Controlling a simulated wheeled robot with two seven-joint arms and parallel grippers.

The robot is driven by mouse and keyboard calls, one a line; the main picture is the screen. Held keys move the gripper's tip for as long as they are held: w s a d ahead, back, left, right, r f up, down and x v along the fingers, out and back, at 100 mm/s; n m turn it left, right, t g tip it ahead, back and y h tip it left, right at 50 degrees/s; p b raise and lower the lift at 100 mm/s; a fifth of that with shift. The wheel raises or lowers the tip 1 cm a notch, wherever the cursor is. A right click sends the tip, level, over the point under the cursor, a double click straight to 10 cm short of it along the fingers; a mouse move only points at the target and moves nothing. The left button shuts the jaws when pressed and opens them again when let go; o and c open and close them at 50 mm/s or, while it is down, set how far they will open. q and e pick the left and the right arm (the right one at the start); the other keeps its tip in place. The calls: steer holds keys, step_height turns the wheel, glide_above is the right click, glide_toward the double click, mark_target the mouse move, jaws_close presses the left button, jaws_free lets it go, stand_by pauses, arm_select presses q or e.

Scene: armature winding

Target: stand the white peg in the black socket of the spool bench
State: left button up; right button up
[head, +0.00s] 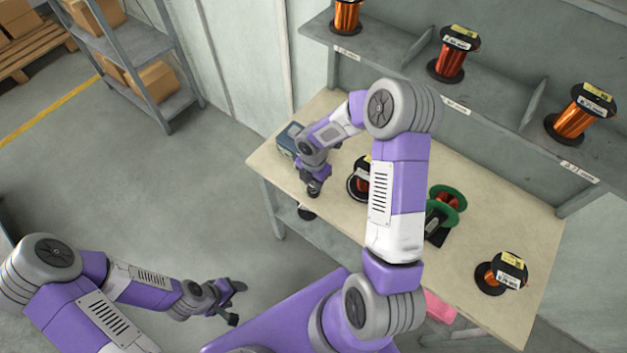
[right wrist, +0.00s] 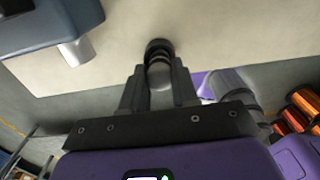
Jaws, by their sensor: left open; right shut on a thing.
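My right gripper (head: 314,190) is low over the left front edge of the spool bench (head: 520,270). In the right wrist view my right gripper (right wrist: 159,66) is shut on a pale piece, the white peg (right wrist: 160,74), mostly hidden between the fingers. A dark round part with lighter bands (right wrist: 158,46) shows at the fingertips; it looks like the black socket, but I cannot tell whether the peg is inside it or apart. My left gripper (head: 231,303) is open and empty, low at the left, away from the bench.
A blue-grey box (head: 290,138) stands close behind my right gripper; its silver cylinder (right wrist: 76,50) shows in the right wrist view. A green-flanged spool (head: 447,199) and a copper spool (head: 502,273) stand right. Several spools line the shelf (head: 400,62).

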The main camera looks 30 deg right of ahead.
steer(key=o, duration=1)
steer(key=shift+r, duration=0.1)
step_height(320, 180, up, 8)
steer(key=shift+f+p, duration=0.25)
steer(key=shift+p, duration=0.5)
steer(key=shift+a+f, duration=0.1)
